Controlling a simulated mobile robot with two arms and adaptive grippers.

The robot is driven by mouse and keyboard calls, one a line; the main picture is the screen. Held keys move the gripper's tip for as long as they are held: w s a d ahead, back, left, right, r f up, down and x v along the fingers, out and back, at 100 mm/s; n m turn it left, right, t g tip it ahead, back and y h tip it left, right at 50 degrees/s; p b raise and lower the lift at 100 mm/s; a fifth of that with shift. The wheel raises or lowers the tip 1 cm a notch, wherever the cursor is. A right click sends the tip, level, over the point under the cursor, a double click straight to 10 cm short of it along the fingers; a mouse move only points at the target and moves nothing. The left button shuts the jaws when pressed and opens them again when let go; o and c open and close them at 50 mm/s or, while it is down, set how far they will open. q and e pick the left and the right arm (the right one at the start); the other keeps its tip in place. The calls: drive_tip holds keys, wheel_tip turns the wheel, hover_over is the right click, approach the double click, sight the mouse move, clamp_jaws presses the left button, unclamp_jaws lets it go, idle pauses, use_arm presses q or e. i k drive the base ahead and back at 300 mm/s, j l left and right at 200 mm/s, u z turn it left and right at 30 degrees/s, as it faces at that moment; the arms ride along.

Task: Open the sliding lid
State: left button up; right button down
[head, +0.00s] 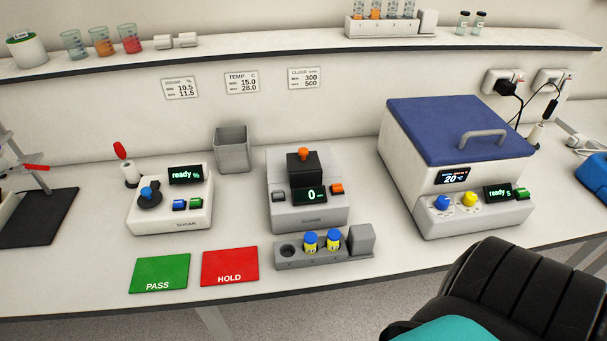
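The box-shaped bath unit (440,182) stands at the right of the bench. Its blue lid (445,122) covers the top and looks closed. A grey bar handle (482,138) sits on the lid near its right front. The unit's front has a temperature display reading 20, a blue knob, a yellow knob, and a small screen reading "ready" with a green button. No fingers of either gripper show in the head view, and nothing touches the lid or its handle.
Left of the bath unit stand the meter with a black cap (303,166), a rack with two blue-capped vials (341,262), and another meter (168,210). Green PASS (160,272) and red HOLD (230,267) mats lie in front. A shelf (260,57) runs above. A blue object (594,172) lies far right.

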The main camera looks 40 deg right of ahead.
sight(305, 161)
drive_tip(key=z, duration=1.25)
drive_tip(key=i+l+u, duration=0.2)
drive_tip(key=l, duration=0.1)
